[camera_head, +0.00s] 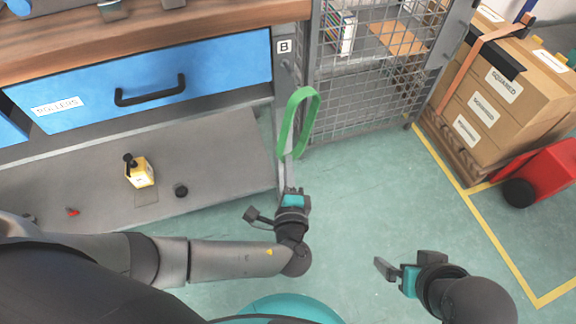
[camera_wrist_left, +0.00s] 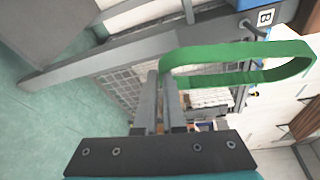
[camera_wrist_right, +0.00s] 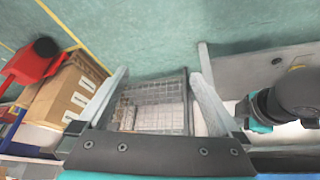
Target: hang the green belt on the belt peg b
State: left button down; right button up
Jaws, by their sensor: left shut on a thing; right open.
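The green belt (camera_head: 288,118) is a closed loop held up in the head view; it also shows in the left wrist view (camera_wrist_left: 225,53). My left gripper (camera_head: 291,165) is shut on the belt's lower end, and the loop stands up beyond the fingers. The belt's upper end is just below and right of the B label (camera_head: 283,47) in the head view. Belt peg b (camera_head: 287,66) is a small grey stub under that label, on the post. The belt appears apart from the peg. My right gripper (camera_head: 402,265) is open and empty above the floor.
A blue drawer (camera_head: 150,80) with a black handle is left of the post. A mesh door (camera_head: 365,90) stands right of the post. Boxes (camera_head: 490,100) are stacked at right. Floor between is clear.

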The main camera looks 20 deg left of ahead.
aim_at(283, 157)
pick_arm(q)
jog(key=shift+w+a+f+b, duration=0.1)
jog(key=shift+w+a+b, duration=0.25)
jog(key=shift+w+a, duration=0.4)
jog(key=shift+w+a+f+b, duration=0.1)
jog(key=shift+w+a+b, duration=0.3)
jog(key=shift+w, duration=0.5)
jog(key=w+a+f+b, duration=0.1)
jog(key=w+a+b, duration=0.1)
jog(key=w, duration=0.3)
jog(key=shift+a+b, duration=0.35)
jog(key=shift+a, duration=0.35)
pick_arm(e)
jog(key=w+a+t+y, duration=0.4)
jog(key=w+a+t, duration=0.1)
jog(key=a+t, duration=0.2)
jog(key=shift+w+a+n, duration=0.3)
jog(key=shift+w+a, duration=0.05)
jog(key=shift+a, duration=0.35)
pick_arm(q)
jog(key=shift+w, duration=0.1)
